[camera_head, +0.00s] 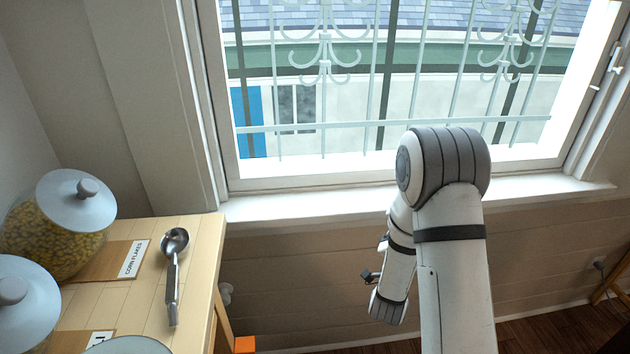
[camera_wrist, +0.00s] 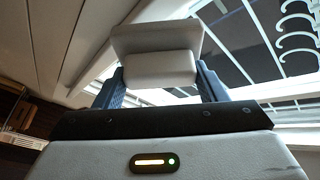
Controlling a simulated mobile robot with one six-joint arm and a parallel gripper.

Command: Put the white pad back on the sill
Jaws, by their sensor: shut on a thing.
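In the wrist view, my gripper (camera_wrist: 160,80) is shut on the white pad (camera_wrist: 158,38), a pale block with a wider flat part, held between the two dark blue fingers. The pad's far side is hidden. In the head view, the white sill (camera_head: 300,205) runs under the window, and my arm stands in front of its middle. The gripper's fingers and the pad cannot be made out in the head view. No contact between the pad and the sill can be seen.
A barred window (camera_head: 390,90) is above the sill. At left, a wooden table (camera_head: 205,260) holds a jar of corn flakes (camera_head: 65,230), a second lidded jar (camera_head: 25,300) and a metal scoop (camera_head: 173,275). The visible sill left of my arm is clear.

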